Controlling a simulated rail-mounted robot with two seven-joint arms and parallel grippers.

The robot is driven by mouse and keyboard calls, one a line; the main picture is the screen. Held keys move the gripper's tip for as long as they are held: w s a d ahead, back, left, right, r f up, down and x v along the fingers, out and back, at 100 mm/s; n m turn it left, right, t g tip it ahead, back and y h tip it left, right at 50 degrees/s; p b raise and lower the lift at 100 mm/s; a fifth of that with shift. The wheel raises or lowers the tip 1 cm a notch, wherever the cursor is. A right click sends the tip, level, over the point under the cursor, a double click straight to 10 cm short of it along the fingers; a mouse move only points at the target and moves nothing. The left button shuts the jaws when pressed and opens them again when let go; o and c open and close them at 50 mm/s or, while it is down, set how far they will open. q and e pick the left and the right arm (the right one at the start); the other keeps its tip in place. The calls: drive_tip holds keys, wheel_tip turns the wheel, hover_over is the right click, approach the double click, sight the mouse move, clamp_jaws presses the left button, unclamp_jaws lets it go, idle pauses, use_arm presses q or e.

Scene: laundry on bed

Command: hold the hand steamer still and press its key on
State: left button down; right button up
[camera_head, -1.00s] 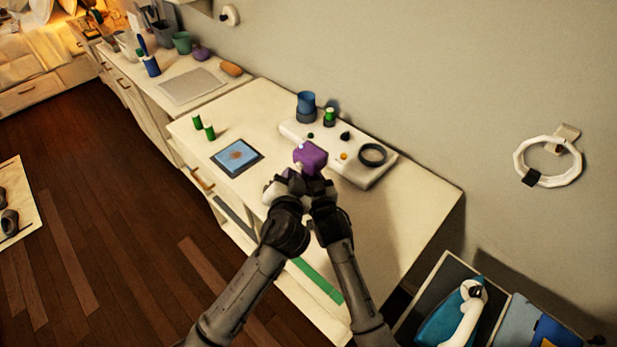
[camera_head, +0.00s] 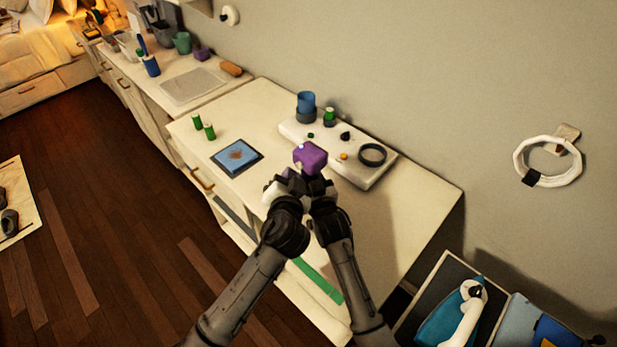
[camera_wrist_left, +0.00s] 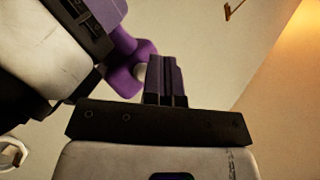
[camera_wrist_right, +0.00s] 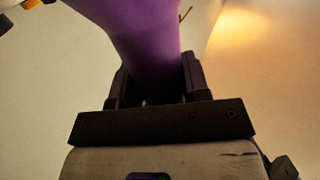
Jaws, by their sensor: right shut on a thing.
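The purple hand steamer (camera_head: 310,158) is held up over the near part of the white counter. My right gripper (camera_wrist_right: 155,85) is shut on its purple body, which rises between the two fingers in the right wrist view. My left gripper (camera_wrist_left: 166,78) has its fingers close together with nothing visible between them. In the left wrist view they are just beside a purple part of the steamer (camera_wrist_left: 122,78). A pale round spot (camera_wrist_left: 141,72), perhaps the key, shows beside the fingertips. I cannot tell whether the fingers touch it. In the head view the two hands crowd together and hide the lower steamer.
A white board (camera_head: 365,176) with a black ring, knobs and a blue cup (camera_head: 306,102) lies behind the grippers. The counter's right front part is clear.

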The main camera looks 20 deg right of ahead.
use_arm(q)
drive_tip(key=shift+d, duration=0.2)
idle(0.5)
drive_tip(key=shift+w+d, duration=0.15)
drive_tip(key=shift+d, duration=0.05)
use_arm(e)
drive_tip(key=shift+a, duration=0.1)
idle(0.4)
use_arm(q)
drive_tip(key=shift+s+a, duration=0.25)
drive_tip(key=shift+a, duration=0.2)
drive_tip(key=shift+s+a, duration=0.45)
drive_tip(key=shift+a, duration=0.4)
drive_tip(key=shift+s+a, duration=0.4)
drive_tip(key=shift+a, duration=0.5)
drive_tip(key=shift+s+a, duration=0.45)
drive_tip(key=shift+a, duration=0.4)
use_arm(e)
drive_tip(key=shift+f, duration=0.1)
